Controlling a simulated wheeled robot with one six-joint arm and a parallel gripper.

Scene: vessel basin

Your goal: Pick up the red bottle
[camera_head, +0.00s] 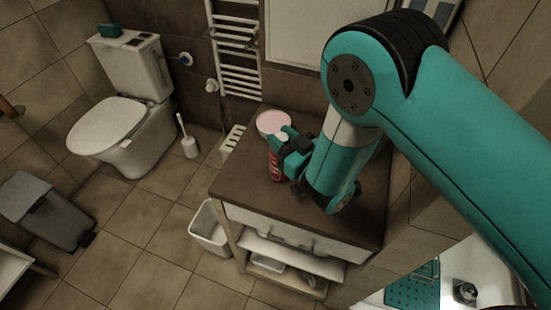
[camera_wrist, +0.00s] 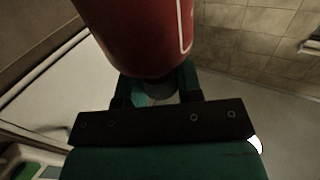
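My gripper (camera_head: 290,143) is right at the bottle's upper part, reaching in from the right. In the wrist view the bottle (camera_wrist: 138,30) is large and close, its end by my fingers (camera_wrist: 155,88). The two fingers are apart, one toward each side of the bottle. Their tips are hidden behind it, so I cannot tell whether they press on it.
A round pinkish dish (camera_head: 272,122) sits behind the bottle on the counter. A white bin (camera_head: 211,228) stands on the floor beside the cabinet. A toilet (camera_head: 125,120), toilet brush (camera_head: 188,142) and grey pedal bin (camera_head: 45,210) are to the left. The tiled floor between is clear.

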